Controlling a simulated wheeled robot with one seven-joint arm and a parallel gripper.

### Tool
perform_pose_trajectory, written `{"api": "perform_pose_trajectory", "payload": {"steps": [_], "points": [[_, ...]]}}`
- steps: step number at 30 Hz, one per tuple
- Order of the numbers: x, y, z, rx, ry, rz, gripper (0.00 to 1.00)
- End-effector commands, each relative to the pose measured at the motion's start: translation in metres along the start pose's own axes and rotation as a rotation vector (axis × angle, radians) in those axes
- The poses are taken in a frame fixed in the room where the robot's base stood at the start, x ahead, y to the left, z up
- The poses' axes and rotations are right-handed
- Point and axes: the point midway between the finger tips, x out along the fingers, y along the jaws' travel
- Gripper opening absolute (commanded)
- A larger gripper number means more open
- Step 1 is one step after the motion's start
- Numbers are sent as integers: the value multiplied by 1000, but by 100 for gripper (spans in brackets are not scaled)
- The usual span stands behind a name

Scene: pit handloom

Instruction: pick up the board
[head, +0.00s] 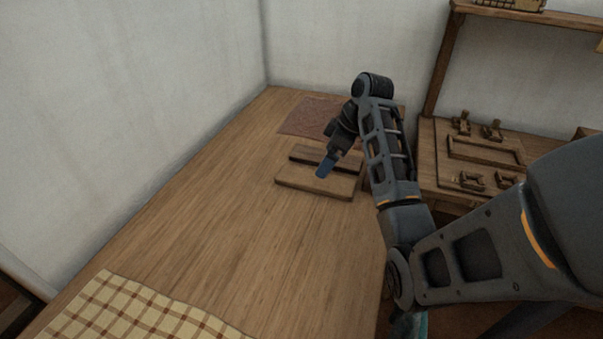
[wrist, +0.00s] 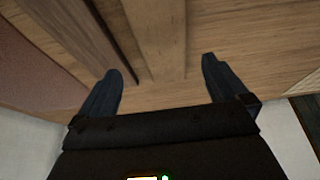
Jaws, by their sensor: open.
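The board (head: 302,182) is a flat brown wooden piece lying on the wooden table, with a raised darker bar (head: 306,154) along its far side. My gripper (head: 323,172) points down over the board in the head view and hides part of its middle. In the wrist view my gripper (wrist: 163,78) is open, its two dark fingers wide apart with nothing held between them. A pale wooden strip (wrist: 157,35) of the board shows between the fingers. I cannot tell whether the fingertips touch the wood.
A reddish-brown mat (head: 305,116) lies behind the board. A checked cloth (head: 125,312) lies at the table's near left. A side table (head: 429,160) at right holds a wooden frame (head: 460,154) and small wooden parts. The table (head: 210,220) is clear left of the board.

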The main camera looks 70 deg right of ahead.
Motion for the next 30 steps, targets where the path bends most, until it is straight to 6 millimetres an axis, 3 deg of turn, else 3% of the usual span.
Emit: {"api": "perform_pose_trajectory", "payload": {"steps": [18, 28, 30], "points": [[69, -5, 3, 1, -2, -2, 100], [76, -5, 3, 0, -1, 0, 100], [76, -5, 3, 0, -1, 0, 93]]}}
